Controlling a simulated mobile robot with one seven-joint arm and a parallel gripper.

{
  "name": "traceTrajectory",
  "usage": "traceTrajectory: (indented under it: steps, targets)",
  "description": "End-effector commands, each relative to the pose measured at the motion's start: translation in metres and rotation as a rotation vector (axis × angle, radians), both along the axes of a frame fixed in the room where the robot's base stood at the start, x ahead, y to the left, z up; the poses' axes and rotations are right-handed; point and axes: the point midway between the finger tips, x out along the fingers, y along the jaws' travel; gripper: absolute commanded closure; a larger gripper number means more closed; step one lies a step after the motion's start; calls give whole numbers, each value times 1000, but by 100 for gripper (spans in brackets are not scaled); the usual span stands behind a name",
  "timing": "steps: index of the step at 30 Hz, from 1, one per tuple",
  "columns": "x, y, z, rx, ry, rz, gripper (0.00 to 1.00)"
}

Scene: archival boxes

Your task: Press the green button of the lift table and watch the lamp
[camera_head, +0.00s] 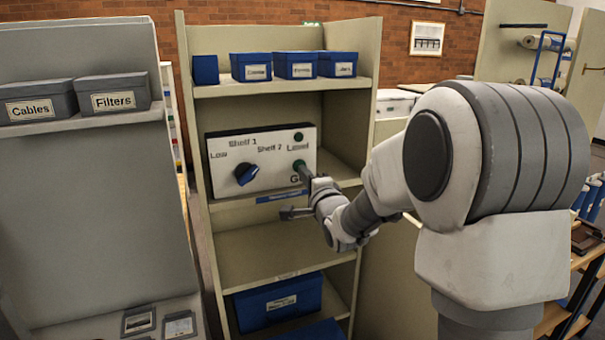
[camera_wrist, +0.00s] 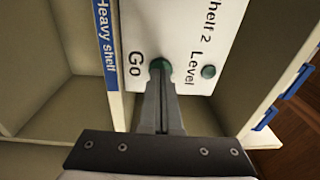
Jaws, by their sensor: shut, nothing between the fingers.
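The white control panel (camera_head: 262,178) stands on a middle shelf of the rack, with a blue knob (camera_head: 246,174) and the words Low, Shelf 1, Shelf 2, Level and Go. The green button (camera_wrist: 160,65) by "Go" is partly covered by my fingertips. My gripper (camera_wrist: 160,76) is shut and empty, its tips at the button; whether it is pushed in I cannot tell. My gripper (camera_head: 303,172) also shows in the head view, at the panel's lower right. The round lamp (camera_wrist: 208,72) by "Level" is dark green and looks unlit; it also shows in the head view (camera_head: 298,137).
A blue "Heavy shelf" label (camera_wrist: 106,45) runs along the shelf edge below the panel. Blue boxes (camera_head: 294,66) stand on the top shelf and a large blue box (camera_head: 278,301) below. A grey shelf with boxes (camera_head: 114,94) is at left.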

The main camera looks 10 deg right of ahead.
Motion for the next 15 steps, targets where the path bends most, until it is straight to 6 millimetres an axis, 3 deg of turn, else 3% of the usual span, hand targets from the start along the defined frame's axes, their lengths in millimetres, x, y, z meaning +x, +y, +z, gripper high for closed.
traceTrajectory:
  steps: [15]
  targets:
    - [8, 1, -1, 0, 0, 0, 100]
